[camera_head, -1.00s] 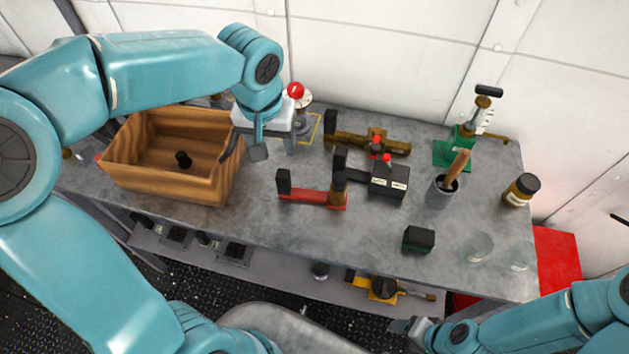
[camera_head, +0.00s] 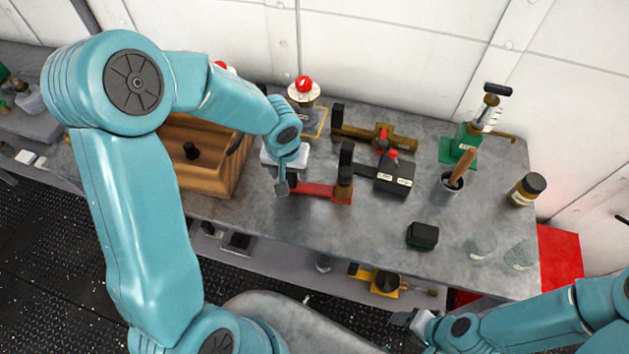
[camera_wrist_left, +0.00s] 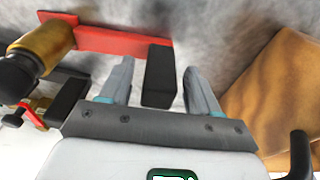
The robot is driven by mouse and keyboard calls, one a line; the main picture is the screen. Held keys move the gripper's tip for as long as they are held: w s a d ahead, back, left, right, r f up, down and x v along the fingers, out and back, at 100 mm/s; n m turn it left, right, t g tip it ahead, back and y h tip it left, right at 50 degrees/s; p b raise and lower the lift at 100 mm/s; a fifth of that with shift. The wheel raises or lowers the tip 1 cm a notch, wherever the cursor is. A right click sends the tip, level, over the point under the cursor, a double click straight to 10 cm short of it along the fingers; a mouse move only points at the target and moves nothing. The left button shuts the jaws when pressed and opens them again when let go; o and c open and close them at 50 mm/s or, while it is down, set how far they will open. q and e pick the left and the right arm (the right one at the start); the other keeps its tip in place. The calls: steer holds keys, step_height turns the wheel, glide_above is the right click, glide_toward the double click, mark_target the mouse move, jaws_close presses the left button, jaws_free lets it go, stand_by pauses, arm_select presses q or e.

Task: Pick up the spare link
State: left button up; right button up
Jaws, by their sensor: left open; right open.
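No part carries a readable label saying spare link, so I cannot tell for certain which it is. A red bar (camera_head: 320,190) with a brass cylinder (camera_head: 344,185) at its right end lies on the grey bench. My left gripper (camera_head: 281,188) is over its left end, pointing down and open. In the left wrist view, the bar's black end block (camera_wrist_left: 158,78) sits between the two open fingers, with gaps visible on both sides. That block is largely hidden by the gripper in the head view. My right gripper (camera_head: 404,318) is open at the bottom, away from the bench top.
A black box with a red button (camera_head: 393,176) and a brass fixture (camera_head: 365,133) are close behind and right. A grey cup (camera_head: 448,187) and jar (camera_head: 525,189) stand at right.

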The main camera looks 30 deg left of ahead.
arm_select(q)
steer(key=shift+w+f, duration=0.1)
steer(key=shift+f, duration=0.2)
jaws_close()
steer(key=shift+r, duration=0.1)
